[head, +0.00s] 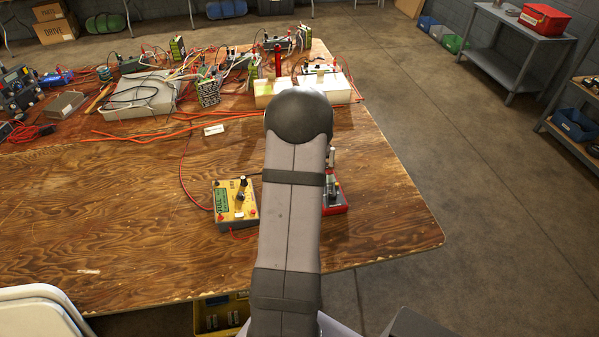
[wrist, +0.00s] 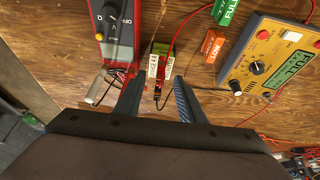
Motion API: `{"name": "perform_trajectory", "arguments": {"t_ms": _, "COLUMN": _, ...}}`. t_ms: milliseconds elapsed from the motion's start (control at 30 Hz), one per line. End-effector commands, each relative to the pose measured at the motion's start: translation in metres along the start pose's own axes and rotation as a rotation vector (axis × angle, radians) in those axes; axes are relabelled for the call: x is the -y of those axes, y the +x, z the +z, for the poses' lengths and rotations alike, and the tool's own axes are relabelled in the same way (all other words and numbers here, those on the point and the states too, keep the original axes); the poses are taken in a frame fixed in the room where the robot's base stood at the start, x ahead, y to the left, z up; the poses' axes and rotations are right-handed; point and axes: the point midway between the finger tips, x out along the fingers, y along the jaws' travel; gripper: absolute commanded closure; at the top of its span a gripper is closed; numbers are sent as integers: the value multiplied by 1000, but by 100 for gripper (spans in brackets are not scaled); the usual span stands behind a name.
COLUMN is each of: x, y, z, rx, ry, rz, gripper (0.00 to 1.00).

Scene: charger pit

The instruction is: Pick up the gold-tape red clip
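In the wrist view my gripper (wrist: 158,82) is open, its two dark fingers apart and pointing at the wooden table. Between the fingers is a small red clip (wrist: 157,86) with black and gold-looking parts, too small to make out the tape clearly. It sits at the near end of a small green-and-red piece with pale labels (wrist: 153,65). I see no clear contact between the fingers and the clip. In the head view my arm covers the gripper and the clip.
A yellow meter (wrist: 270,65) is at right; it also shows in the head view (head: 235,203). A red device with a dial (wrist: 112,25) is close on the left. The table's left front (head: 90,230) is mostly clear.

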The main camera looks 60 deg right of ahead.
Motion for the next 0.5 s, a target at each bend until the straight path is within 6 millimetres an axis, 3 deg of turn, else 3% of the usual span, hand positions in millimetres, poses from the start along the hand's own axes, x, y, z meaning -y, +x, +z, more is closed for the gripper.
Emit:
{"name": "perform_trajectory", "arguments": {"t_ms": 300, "x": 1, "y": 31, "z": 1, "rx": 2, "ry": -1, "rz": -1, "gripper": 64}}
{"name": "perform_trajectory", "arguments": {"t_ms": 500, "x": 1, "y": 36, "z": 0, "rx": 0, "ry": -2, "rz": 0, "gripper": 64}}
